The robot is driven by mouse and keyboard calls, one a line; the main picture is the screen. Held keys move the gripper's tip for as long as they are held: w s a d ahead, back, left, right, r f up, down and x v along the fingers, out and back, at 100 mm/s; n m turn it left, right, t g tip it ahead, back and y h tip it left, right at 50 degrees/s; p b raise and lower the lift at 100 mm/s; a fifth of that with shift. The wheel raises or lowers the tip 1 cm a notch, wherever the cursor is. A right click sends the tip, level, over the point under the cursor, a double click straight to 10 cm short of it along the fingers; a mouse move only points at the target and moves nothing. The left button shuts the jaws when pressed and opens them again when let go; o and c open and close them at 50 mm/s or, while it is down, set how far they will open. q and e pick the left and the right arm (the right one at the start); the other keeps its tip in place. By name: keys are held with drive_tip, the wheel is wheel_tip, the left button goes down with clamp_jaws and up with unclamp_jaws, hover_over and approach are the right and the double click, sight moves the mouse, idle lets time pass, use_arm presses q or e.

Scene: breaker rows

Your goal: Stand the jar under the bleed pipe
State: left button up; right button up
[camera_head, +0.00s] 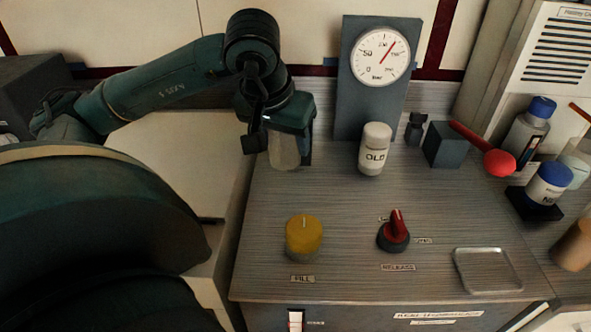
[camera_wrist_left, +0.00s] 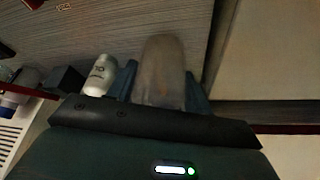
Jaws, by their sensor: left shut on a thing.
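A translucent greyish jar (camera_head: 284,152) is held in my left gripper (camera_head: 287,145) at the back left of the bench, mouth and base hard to make out. In the left wrist view the jar (camera_wrist_left: 163,70) sits between the two fingers of the gripper (camera_wrist_left: 160,92), which are shut on it. A small dark fitting (camera_head: 415,128), perhaps the bleed pipe, stands right of the gauge board, beside a dark block (camera_head: 447,145) with a red ball-ended lever (camera_head: 498,162). The jar is left of these and apart from them. My right gripper is not in view.
A white jar labelled OLD (camera_head: 375,150) stands between my held jar and the fitting. Behind it is a gauge (camera_head: 381,55) on a grey board. A yellow knob (camera_head: 304,238), red switch (camera_head: 396,232), metal tray (camera_head: 487,270) and blue-capped bottles (camera_head: 530,128) are around the bench.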

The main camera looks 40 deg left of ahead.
use_arm(q)
wheel_tip(320, 180, down, 9)
drive_tip(key=shift+b, duration=0.55)
drive_tip(key=w, duration=0.2)
drive_tip(key=w+a+p, duration=0.1)
drive_tip(key=w, duration=0.1)
drive_tip(key=shift+a, duration=0.1)
drive_tip(key=shift+s+f, duration=0.1)
drive_tip(key=shift+f, duration=0.6)
drive_tip(key=shift+f, duration=0.25)
drive_tip(key=o, duration=1)
drive_tip(key=shift+r, duration=0.1)
drive_tip(key=shift+c, duration=0.2)
